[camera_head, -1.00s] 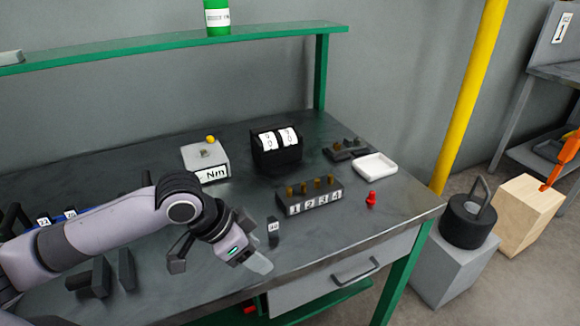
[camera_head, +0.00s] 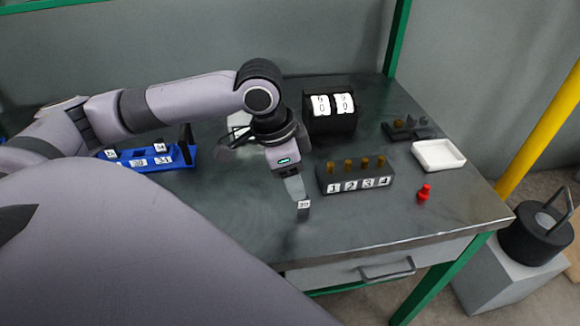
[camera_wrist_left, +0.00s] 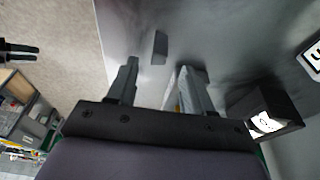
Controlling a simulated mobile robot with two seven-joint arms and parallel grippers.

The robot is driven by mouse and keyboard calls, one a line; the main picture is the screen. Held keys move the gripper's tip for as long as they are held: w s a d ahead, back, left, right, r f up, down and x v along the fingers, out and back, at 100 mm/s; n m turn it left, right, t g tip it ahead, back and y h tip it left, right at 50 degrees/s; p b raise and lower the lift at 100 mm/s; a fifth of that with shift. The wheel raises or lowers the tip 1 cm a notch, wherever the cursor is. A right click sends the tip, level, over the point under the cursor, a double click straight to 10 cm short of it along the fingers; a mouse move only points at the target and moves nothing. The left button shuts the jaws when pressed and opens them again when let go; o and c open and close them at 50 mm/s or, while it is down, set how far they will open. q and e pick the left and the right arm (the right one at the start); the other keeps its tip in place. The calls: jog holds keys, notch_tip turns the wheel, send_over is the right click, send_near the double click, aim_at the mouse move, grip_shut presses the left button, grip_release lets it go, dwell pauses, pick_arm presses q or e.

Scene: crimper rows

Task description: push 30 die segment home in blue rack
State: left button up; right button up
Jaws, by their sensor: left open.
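The 30 die segment (camera_head: 304,209) is a small dark block with a white label, standing on the bench near its front edge. It also shows in the left wrist view (camera_wrist_left: 160,47), beyond the fingertips. My left gripper (camera_head: 296,188) is open just behind and above the segment in the head view; its fingers show apart in the left wrist view (camera_wrist_left: 158,75). No grip on the segment shows. The blue rack (camera_head: 178,163) is at the left with labelled dark segments in it, partly hidden by my arm. My right gripper is not seen.
A black block numbered 1 to 4 (camera_head: 357,184) stands right of the gripper, with a counter box (camera_head: 331,124) behind it. A red peg (camera_head: 424,192) and white tray (camera_head: 439,154) are farther right. Bare bench lies between rack and segment.

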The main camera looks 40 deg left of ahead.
aim_at(303, 204)
pick_arm(q)
jog(key=b+x, duration=0.2)
jog(key=shift+f, duration=0.35)
jog(key=shift+x, duration=2.25)
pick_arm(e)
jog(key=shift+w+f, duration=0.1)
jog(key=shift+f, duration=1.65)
pick_arm(q)
jog(key=shift+w+d, duration=0.1)
jog(key=shift+c, duration=0.3)
grip_shut()
jog(key=shift+r+p, duration=1.3)
jog(key=shift+p, duration=0.25)
jog(key=shift+r+p, duration=0.85)
jog(key=shift+p, duration=0.05)
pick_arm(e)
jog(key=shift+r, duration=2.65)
